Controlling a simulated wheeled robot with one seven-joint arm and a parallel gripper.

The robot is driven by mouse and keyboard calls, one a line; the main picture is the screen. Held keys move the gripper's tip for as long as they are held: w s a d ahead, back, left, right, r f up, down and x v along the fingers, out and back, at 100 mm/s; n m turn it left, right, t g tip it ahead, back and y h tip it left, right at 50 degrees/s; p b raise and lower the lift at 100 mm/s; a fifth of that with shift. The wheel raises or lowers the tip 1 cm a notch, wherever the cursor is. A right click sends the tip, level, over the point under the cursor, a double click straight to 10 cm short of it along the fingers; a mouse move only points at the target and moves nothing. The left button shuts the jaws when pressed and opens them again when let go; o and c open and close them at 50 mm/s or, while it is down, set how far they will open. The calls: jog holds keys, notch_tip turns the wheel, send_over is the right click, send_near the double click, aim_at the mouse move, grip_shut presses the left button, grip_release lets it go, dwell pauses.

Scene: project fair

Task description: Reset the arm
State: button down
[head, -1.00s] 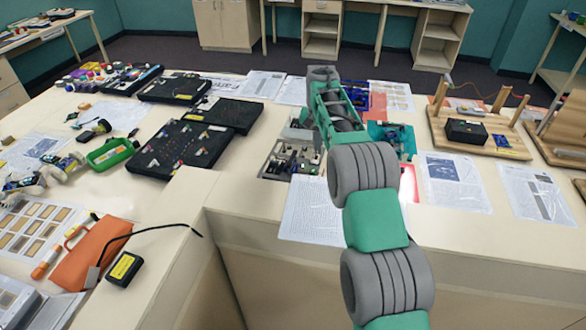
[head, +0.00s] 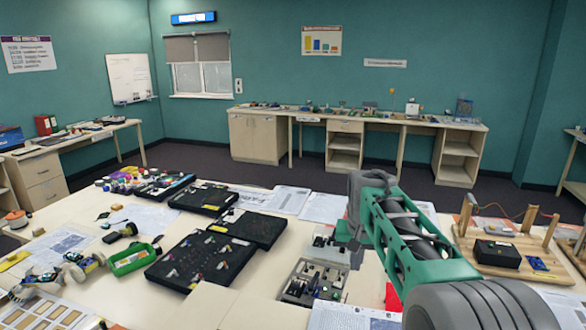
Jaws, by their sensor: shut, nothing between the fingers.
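My arm (head: 415,235), green with grey ribbed joints, reaches from the lower right corner up over the table. Its grey far joint (head: 362,190) is above the back part of the table. A small green part (head: 346,233) shows just left of the arm; I cannot tell whether it is mine. The fingers of my gripper do not show, and the arm hides the table behind it. Nothing is seen held.
Black boards (head: 205,258) with small parts lie left of the arm. A grey tray of components (head: 313,283) lies close beside it. A wooden stand with posts (head: 505,245) is at the right. A cabinet bench (head: 257,138) stands along the far wall.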

jog(key=s+f, duration=0.2)
jog(key=s, duration=0.6)
jog(key=s+f+n+t+b, duration=0.1)
jog(key=s+f, duration=0.1)
jog(key=s, duration=0.7)
jog(key=s+f+n, duration=0.1)
jog(key=s, duration=0.7)
jog(key=shift+s+a+f+t+b, duration=0.2)
jog(key=shift+a+f+t+b, duration=0.1)
jog(key=shift+a+f, duration=0.1)
